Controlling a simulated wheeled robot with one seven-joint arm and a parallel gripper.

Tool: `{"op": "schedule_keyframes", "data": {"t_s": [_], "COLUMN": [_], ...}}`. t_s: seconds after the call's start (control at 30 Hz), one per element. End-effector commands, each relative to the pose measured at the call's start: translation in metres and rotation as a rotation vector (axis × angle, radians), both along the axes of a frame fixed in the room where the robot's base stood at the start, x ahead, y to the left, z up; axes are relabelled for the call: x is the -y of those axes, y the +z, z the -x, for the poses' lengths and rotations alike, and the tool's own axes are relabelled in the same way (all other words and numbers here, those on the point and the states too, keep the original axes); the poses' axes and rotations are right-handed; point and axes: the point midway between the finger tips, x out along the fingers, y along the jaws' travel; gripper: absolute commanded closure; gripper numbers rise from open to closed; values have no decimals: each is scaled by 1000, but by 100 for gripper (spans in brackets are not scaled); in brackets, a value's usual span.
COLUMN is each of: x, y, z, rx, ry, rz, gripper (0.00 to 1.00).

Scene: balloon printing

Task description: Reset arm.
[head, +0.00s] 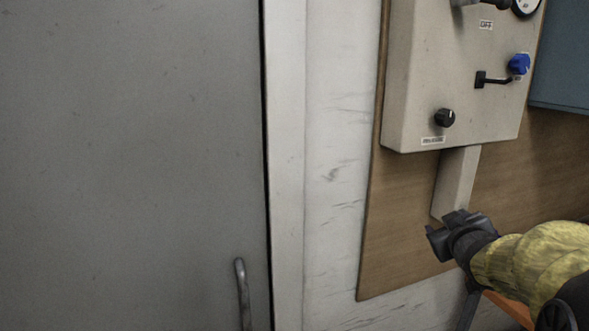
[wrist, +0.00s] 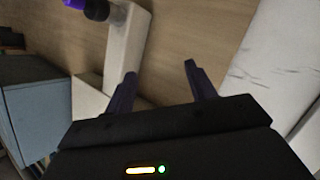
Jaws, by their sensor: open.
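My gripper (head: 447,229) is at the lower right of the head view, on the end of my yellow-sleeved arm. It is in front of the brown board, below the control box. In the wrist view my gripper (wrist: 158,84) shows two dark fingers spread apart with nothing between them. It appears open and empty. A grey conduit (head: 457,180) runs down from the box just above my gripper in the head view.
A large grey door (head: 130,140) with a handle (head: 242,290) fills the left. A blue cabinet (head: 562,65) is at the right edge.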

Motion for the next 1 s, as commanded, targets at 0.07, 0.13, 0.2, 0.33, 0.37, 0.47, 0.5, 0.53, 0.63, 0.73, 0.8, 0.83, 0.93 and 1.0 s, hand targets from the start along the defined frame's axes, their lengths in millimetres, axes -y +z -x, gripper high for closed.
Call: {"op": "schedule_keyframes", "data": {"t_s": [0.07, 0.13, 0.2, 0.33, 0.37, 0.47, 0.5, 0.53, 0.63, 0.73, 0.8, 0.83, 0.93, 1.0], "x": [-26, -46, -68, -106, -115, -144, -153, -158, -170, -174, -174, -174, -174, -174], "y": [-41, -76, -108, -161, -171, -200, -209, -214, -224, -227, -228, -227, -227, -227], "z": [11, 26, 45, 91, 103, 144, 159, 170, 193, 201, 201, 200, 200, 200], "rx": [-126, -241, -357, -579, -630, -796, -854, -890, -974, -1003, -1003, -1003, -1000, -999], "ry": [-33, -65, -91, -137, -149, -178, -188, -195, -211, -216, -217, -216, -216, -216], "rz": [-95, -170, -233, -336, -355, -412, -431, -442, -468, -476, -477, -477, -477, -476], "gripper": [44, 44, 44, 44, 44, 44, 44, 44, 44, 44, 44, 44, 44, 44]}}
